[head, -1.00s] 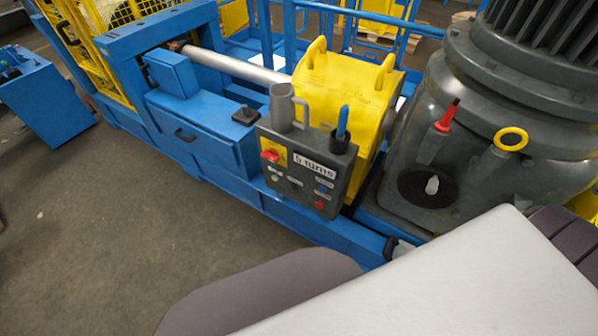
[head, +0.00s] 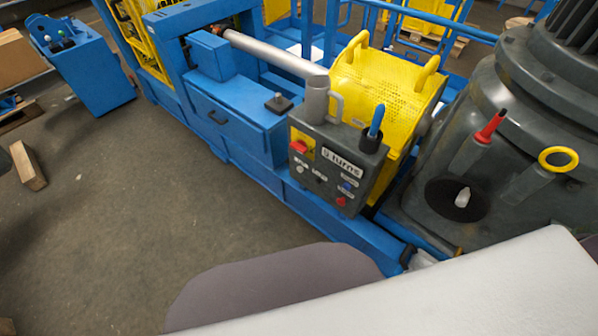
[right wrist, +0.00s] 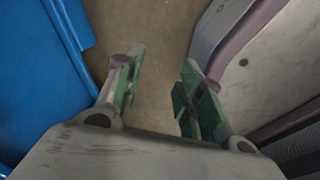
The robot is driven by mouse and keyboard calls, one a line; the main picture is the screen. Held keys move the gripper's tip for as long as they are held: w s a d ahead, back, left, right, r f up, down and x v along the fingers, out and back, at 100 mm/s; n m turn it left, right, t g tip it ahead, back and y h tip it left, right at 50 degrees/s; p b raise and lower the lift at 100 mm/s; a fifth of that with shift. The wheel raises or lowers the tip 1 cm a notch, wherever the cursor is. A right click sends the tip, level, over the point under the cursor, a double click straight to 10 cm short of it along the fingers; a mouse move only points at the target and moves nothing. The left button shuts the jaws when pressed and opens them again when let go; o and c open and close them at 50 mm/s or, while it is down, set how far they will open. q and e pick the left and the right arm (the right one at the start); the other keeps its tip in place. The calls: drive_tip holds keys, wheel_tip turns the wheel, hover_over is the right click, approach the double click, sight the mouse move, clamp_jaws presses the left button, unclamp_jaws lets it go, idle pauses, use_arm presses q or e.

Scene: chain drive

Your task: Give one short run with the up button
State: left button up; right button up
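A dark grey control box (head: 325,190) is mounted at the front of the blue machine. The small labels are too blurred to tell which is the up button. A separate blue console (head: 95,78) at the far left has several small knobs or buttons (head: 66,43) on top. My right gripper (right wrist: 155,83) is open and empty above bare floor in the right wrist view. My left gripper is out of view.
A yellow perforated guard (head: 385,90) and a silver shaft (head: 275,55) sit behind the box. A large grey motor housing (head: 480,150) stands to the right. A wooden block (head: 28,166) lies at the left. The floor (head: 150,220) in front of the machine is mostly clear.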

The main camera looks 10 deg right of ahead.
clamp_jaws()
idle(0.9)
drive_tip(key=shift+s, duration=0.1)
